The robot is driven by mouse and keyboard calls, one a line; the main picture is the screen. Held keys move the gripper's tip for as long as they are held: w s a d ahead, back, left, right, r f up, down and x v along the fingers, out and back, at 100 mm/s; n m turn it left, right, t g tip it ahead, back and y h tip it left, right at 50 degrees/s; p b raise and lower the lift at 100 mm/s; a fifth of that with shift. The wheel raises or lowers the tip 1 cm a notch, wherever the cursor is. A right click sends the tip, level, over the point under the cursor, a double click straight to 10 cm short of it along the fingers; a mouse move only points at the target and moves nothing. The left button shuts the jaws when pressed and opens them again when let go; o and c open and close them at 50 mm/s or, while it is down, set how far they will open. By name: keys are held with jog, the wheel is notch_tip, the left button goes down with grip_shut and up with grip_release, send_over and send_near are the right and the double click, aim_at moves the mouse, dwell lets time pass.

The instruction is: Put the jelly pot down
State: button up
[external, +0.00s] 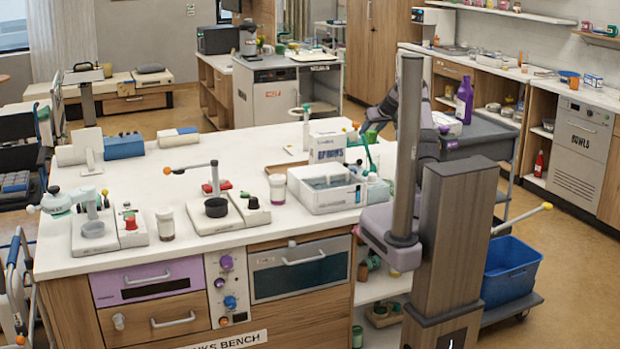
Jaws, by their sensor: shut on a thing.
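My arm reaches left from behind the dark post to the right end of the white bench. My gripper (368,160) is small and partly hidden there, with green parts showing beside the white basin (325,203). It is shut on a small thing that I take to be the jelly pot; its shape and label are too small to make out. I cannot tell whether the held thing touches anything below it.
The white bench top (240,262) has free room at front centre. A blue tub (510,272) sits low at right.

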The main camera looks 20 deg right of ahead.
jog(key=shift+f, duration=4.7)
jog(key=shift+f, duration=0.2)
jog(key=o, duration=1.2)
jog(key=shift+r, duration=0.1)
jog(key=shift+r, duration=0.1)
jog(key=b+v, duration=0.3)
jog(key=v, duration=0.9)
